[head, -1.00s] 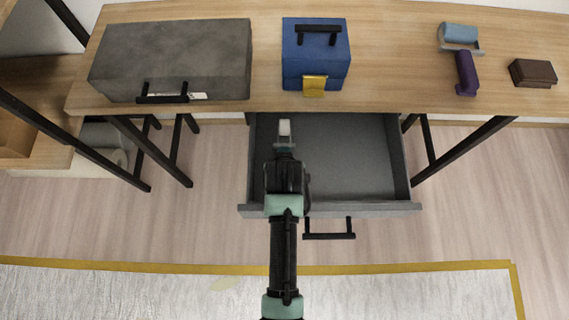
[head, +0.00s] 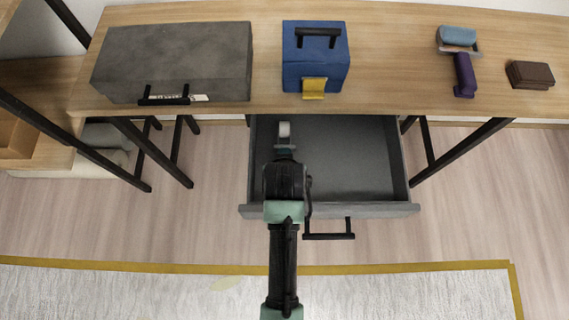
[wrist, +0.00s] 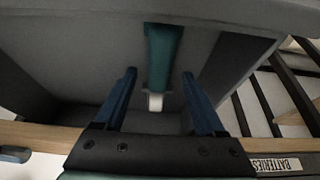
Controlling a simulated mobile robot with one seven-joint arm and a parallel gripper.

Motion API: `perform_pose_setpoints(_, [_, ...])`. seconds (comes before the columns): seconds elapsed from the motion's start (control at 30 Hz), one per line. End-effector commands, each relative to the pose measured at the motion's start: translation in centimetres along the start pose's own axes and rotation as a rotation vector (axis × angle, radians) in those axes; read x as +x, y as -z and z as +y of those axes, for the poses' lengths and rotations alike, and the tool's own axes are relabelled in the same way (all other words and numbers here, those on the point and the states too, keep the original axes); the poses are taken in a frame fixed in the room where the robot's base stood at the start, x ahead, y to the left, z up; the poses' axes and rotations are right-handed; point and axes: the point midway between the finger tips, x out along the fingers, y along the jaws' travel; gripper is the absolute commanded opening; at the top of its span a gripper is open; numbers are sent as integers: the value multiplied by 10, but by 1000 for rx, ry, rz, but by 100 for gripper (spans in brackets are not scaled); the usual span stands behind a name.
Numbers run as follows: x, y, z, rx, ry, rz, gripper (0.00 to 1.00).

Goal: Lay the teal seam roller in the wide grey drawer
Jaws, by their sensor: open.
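The wide grey drawer (head: 350,165) is pulled open below the table. The teal seam roller (wrist: 163,55) is inside it, toward the drawer's left part in the head view, with its white roll (head: 284,130) toward the back. My gripper (wrist: 158,75) is open. Its two blue fingers stand on either side of the roller in the wrist view, with gaps visible on both sides. In the head view my wrist hides the fingers and most of the handle. I cannot tell whether the roller fully rests on the drawer floor.
On the table are a grey box (head: 175,62), a blue box (head: 316,60) with a yellow latch, a purple-handled roller (head: 464,75) with a blue roll, and a brown block (head: 531,74). The drawer's right part is empty. Black table legs (head: 460,155) flank the drawer.

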Motion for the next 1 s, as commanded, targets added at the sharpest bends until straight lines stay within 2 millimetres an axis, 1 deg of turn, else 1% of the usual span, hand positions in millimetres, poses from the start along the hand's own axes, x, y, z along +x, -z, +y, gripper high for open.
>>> perform_pose_setpoints(0.03, [-14, 2, 0, 0, 0, 3, 72])
perform_pose_setpoints(0.1, [-29, 1, 0, 0, 0, 2, 72])
perform_pose_setpoints(0.3, [-66, 1, 0, 0, 0, 1, 72])
perform_pose_setpoints(0.43, [-80, 1, 0, -1, 0, 1, 72])
perform_pose_setpoints(0.6, [-86, 0, 0, -1, 0, 0, 72])
perform_pose_setpoints(0.67, [-88, 4, 0, -1, -1, 9, 72])
perform_pose_setpoints(0.73, [-93, 20, 1, -2, -3, 55, 72])
perform_pose_setpoints(0.77, [-98, 31, 2, -3, -5, 89, 72])
perform_pose_setpoints(0.87, [-128, 92, 5, -6, -13, 272, 72])
perform_pose_setpoints(0.9, [-148, 123, 6, -7, -17, 372, 72])
perform_pose_setpoints(0.97, [-187, 171, 7, -10, -21, 537, 72])
perform_pose_setpoints(1.0, [-216, 200, 7, -11, -24, 651, 72])
